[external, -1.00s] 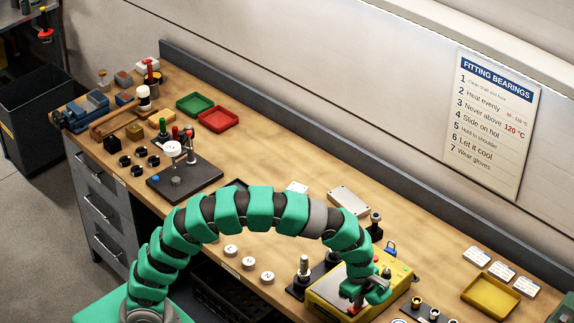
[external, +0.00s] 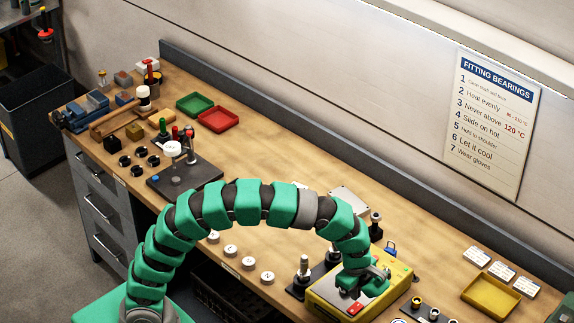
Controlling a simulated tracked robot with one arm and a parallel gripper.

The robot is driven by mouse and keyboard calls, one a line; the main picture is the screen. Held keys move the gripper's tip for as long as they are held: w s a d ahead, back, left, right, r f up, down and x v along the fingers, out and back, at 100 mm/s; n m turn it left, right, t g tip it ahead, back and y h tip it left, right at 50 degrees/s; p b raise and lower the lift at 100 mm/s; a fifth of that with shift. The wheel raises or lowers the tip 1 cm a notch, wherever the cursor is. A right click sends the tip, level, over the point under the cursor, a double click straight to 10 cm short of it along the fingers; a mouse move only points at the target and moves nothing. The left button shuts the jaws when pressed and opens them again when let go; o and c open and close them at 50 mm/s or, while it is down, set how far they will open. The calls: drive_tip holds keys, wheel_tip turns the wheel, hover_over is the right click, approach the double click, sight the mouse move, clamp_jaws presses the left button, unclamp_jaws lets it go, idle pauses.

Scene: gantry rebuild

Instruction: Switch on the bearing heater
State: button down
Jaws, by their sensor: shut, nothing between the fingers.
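The bearing heater appears to be the yellow box (external: 397,277) with a grey top at the front right of the bench. A red part (external: 357,308) shows on its front edge; whether it is the switch, and whether it is on, I cannot tell. My gripper (external: 350,291) is shut and empty, low over the front part of the heater's top. My green arm arches in from the left. The gripper hides part of the heater's top, and I cannot tell whether the fingertips touch it.
A black stand with a metal post (external: 304,270) is close left of the heater. A dark upright part (external: 375,224) stands behind it. A yellow tray (external: 491,295) and white cards (external: 502,270) lie to the right. White round pieces (external: 248,263) line the front edge.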

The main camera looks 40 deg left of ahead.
sight(359, 303)
wheel_tip(359, 303, up, 9)
drive_tip(key=s, duration=0.1)
drive_tip(key=shift+s+b, duration=0.15)
drive_tip(key=shift+b, duration=0.15)
drive_tip(key=shift+w+a+r+b, duration=0.1)
drive_tip(key=shift+w+a+b, duration=0.05)
drive_tip(key=shift+w+b, duration=0.65)
drive_tip(key=f, duration=0.4)
drive_tip(key=w+f, duration=0.1)
drive_tip(key=f, duration=0.4)
drive_tip(key=w+f+p, duration=0.1)
drive_tip(key=f, duration=0.4)
